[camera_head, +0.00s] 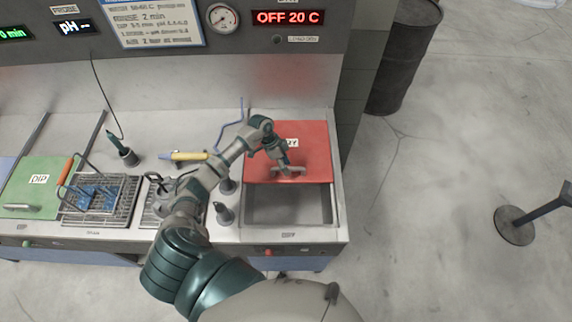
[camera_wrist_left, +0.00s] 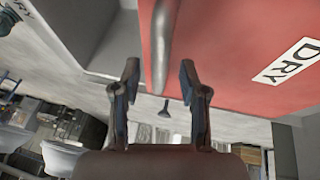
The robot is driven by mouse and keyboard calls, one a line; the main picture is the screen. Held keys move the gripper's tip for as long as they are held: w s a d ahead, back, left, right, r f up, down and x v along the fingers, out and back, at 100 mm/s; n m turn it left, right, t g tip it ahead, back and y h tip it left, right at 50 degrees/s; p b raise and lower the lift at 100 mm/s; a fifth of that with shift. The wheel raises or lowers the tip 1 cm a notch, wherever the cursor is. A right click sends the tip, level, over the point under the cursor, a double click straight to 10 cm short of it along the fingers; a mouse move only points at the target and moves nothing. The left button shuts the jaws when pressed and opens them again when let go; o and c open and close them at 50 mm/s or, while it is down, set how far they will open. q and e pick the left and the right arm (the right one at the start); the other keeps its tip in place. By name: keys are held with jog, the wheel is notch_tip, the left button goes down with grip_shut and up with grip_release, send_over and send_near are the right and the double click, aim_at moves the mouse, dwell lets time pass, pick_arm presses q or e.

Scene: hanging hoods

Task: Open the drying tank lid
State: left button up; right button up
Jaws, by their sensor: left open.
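The red drying tank lid (camera_head: 316,150), marked DRY, lies over the back part of the drying tank (camera_head: 290,205). The tank's front part is uncovered and shows an empty grey interior. The lid's bar handle (camera_head: 299,170) is near its front edge. My left gripper (camera_head: 284,162) is at the handle, partly hiding it and the label. In the left wrist view the open fingers (camera_wrist_left: 159,78) stand either side of the line of the handle (camera_wrist_left: 163,40), beside the red lid (camera_wrist_left: 235,55). I cannot tell whether they touch it. My right gripper is not in view.
A green DIP lid (camera_head: 40,185) and a wire basket (camera_head: 100,200) are to the left. A bottle (camera_head: 224,213) stands beside the tank under my left arm. A control panel with a gauge (camera_head: 222,17) is behind. A dark barrel (camera_head: 403,60) and a post base (camera_head: 515,226) stand right.

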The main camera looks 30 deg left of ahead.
pick_arm(q)
jog(key=shift+a+f, duration=0.1)
jog(key=shift+f, duration=0.15)
jog(key=shift+c, duration=0.5)
grip_shut()
jog(key=shift+r, duration=0.1)
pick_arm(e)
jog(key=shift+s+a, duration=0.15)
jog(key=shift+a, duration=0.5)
pick_arm(q)
jog(key=shift+w, duration=0.1)
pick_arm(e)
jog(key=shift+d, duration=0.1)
pick_arm(q)
jog(key=w+a+b, duration=0.1)
jog(key=w, duration=0.1)
jog(key=w+a+b, duration=0.1)
jog(key=w, duration=0.1)
jog(key=w+a+b, duration=0.1)
jog(key=w+b, duration=0.1)
jog(key=shift+a+f, duration=0.2)
jog(key=shift+f, duration=0.05)
jog(key=shift+w+a+r, duration=0.1)
jog(key=shift+w+a, duration=0.05)
jog(key=shift+w, duration=0.05)
jog(key=shift+r, duration=0.1)
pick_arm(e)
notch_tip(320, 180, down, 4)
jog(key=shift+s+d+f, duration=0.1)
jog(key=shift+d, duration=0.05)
